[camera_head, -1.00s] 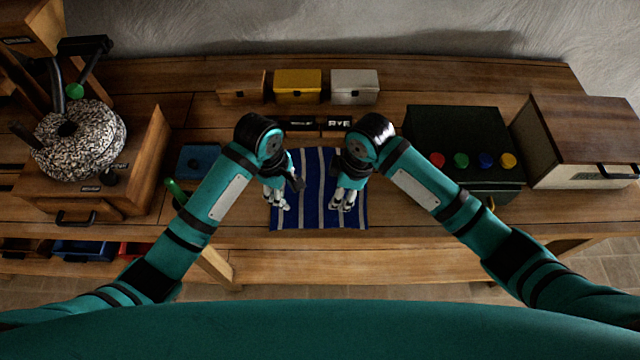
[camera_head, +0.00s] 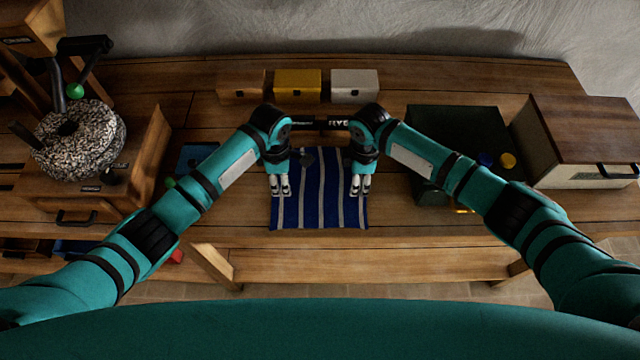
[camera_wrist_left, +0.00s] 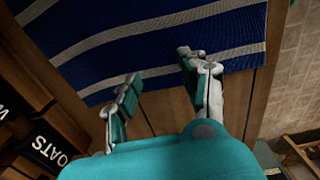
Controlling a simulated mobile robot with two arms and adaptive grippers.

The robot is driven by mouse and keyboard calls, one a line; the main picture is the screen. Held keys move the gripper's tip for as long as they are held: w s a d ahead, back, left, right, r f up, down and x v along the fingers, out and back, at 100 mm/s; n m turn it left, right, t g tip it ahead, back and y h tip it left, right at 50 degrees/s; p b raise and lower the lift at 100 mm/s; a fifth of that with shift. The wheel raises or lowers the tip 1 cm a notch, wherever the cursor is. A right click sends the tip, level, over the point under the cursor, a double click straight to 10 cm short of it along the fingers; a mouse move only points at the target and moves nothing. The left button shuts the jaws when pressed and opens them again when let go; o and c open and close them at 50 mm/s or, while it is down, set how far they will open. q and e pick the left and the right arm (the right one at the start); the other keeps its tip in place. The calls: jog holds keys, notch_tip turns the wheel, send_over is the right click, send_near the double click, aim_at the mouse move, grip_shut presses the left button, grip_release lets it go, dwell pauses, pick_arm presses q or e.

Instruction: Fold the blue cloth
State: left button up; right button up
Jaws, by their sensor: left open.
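The blue cloth (camera_head: 320,200) with pale stripes lies flat and spread on the wooden table, near its front edge. It also shows in the left wrist view (camera_wrist_left: 150,45). My left gripper (camera_head: 280,193) is over the cloth's left edge. In the left wrist view its two fingers (camera_wrist_left: 158,65) are apart with nothing held between them. My right gripper (camera_head: 361,194) is over the cloth's right edge, fingers pointing down. Its fingertips are small, and whether they are parted is unclear. Whether the fingertips touch the cloth cannot be told.
Wooden, yellow (camera_head: 298,84) and white (camera_head: 354,85) boxes stand behind the cloth. Dark labelled boxes (camera_wrist_left: 45,140) sit closer to it. A millstone (camera_head: 78,140) is at the left. A dark green box (camera_head: 455,130) and a wood-topped chest (camera_head: 585,140) stand at the right.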

pick_arm(q)
jog(key=shift+f, duration=0.15)
pick_arm(e)
jog(key=shift+f, duration=0.1)
pick_arm(q)
jog(key=shift+f, duration=0.2)
pick_arm(e)
jog(key=shift+f, duration=0.25)
pick_arm(q)
jog(key=shift+r, duration=0.1)
jog(key=shift+c, duration=0.6)
pick_arm(e)
jog(key=shift+r, duration=0.15)
jog(key=shift+c, duration=0.6)
pick_arm(q)
jog(key=shift+c, duration=1.1)
pick_arm(e)
jog(key=shift+c, duration=1.1)
pick_arm(q)
jog(key=shift+s, duration=0.1)
grip_shut()
pick_arm(e)
jog(key=shift+s, duration=0.1)
grip_shut()
pick_arm(q)
jog(key=shift+s+f, duration=0.1)
jog(key=shift+f, duration=0.1)
pick_arm(e)
jog(key=shift+s, duration=0.1)
